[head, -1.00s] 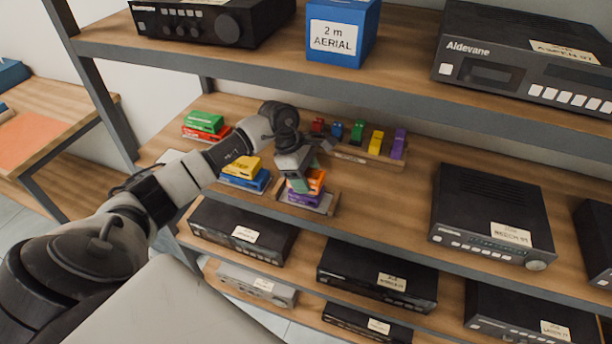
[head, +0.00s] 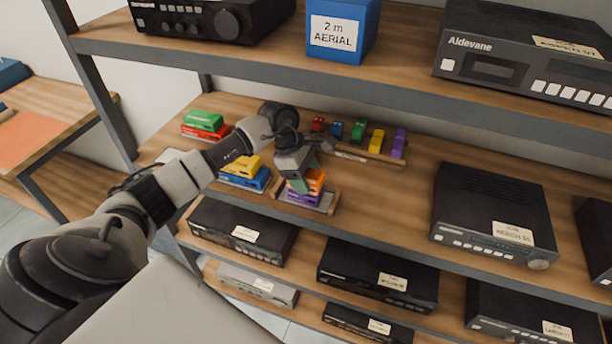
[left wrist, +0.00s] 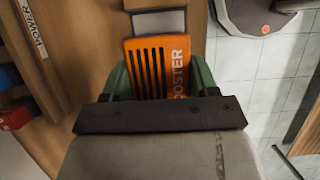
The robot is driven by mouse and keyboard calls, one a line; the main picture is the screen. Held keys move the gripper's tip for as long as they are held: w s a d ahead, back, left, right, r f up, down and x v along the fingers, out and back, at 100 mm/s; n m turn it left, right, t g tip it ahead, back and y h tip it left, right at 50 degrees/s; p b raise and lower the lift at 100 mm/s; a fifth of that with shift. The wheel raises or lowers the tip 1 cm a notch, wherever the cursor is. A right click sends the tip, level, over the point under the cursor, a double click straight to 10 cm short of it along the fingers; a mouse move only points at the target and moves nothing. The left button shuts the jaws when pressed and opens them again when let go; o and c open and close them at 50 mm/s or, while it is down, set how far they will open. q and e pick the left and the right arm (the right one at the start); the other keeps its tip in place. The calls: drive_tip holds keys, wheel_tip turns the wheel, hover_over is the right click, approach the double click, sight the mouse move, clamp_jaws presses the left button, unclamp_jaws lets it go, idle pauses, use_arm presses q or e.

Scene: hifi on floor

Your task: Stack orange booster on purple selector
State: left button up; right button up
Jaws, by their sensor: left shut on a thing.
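The orange booster (head: 316,182) is a small box on top of the purple selector (head: 303,197), at the front of the middle shelf in the head view. The selector sits in a wooden-edged holder. My left gripper (head: 297,184) is shut on the orange booster from above. In the left wrist view the booster (left wrist: 157,68) shows its slots and lettering between the green fingers of my left gripper (left wrist: 158,80). Whether the booster fully rests on the selector or is still borne by the gripper, I cannot tell. The right gripper is not in view.
A yellow box on a blue box (head: 258,181) stands just left. A green box on a red box (head: 203,121) stands farther back left. A rack of coloured pieces (head: 371,152) is behind. The upper shelf (head: 400,96) overhangs; bare shelf lies right.

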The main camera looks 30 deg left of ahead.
use_arm(q)
drive_tip(key=shift+f, duration=0.25)
idle(0.4)
drive_tip(key=o, duration=1.1)
drive_tip(key=shift+c, duration=0.2)
drive_tip(key=b+v, duration=0.3)
drive_tip(key=v, duration=0.6)
drive_tip(key=shift+a+r, duration=0.45)
drive_tip(key=shift+r, duration=0.4)
drive_tip(key=shift+d, duration=0.1)
